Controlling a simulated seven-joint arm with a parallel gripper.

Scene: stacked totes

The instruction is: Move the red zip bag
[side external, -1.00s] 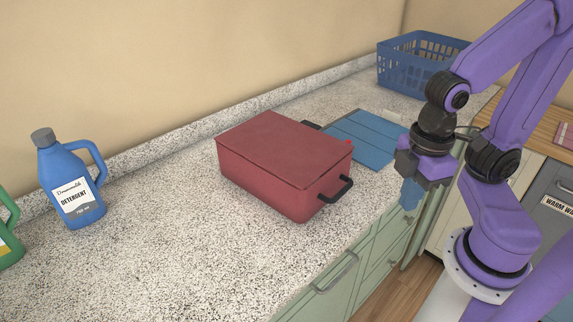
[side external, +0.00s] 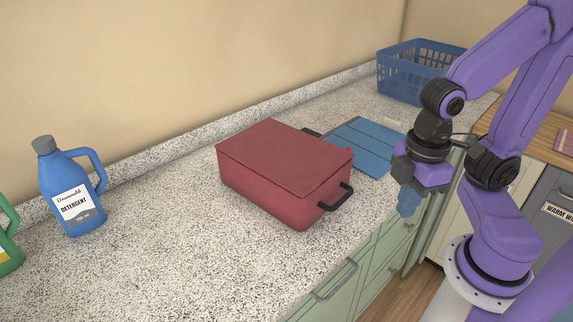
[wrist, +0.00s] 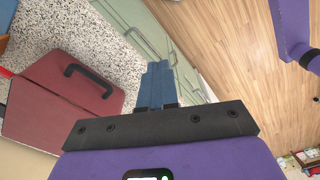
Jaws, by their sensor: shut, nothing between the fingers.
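A dark red lidded tote (side external: 285,155) with black handles sits on the speckled counter; it also shows at the left of the wrist view (wrist: 60,95). A small bright red bit (side external: 349,151) shows just past its right rim, and a red edge shows in the wrist view (wrist: 5,73). I cannot tell whether this is the red zip bag; no whole bag is visible. My gripper (side external: 408,203) is right of the tote, near the counter's front edge, pointing down. Its blue fingers (wrist: 157,85) are together with nothing between them, apart from the tote.
A flat blue panel (side external: 362,145) lies behind the tote's right end. A blue basket (side external: 415,72) stands at the back. A blue detergent bottle (side external: 72,190) and a green bottle (side external: 8,240) stand at left. The front-left counter is clear.

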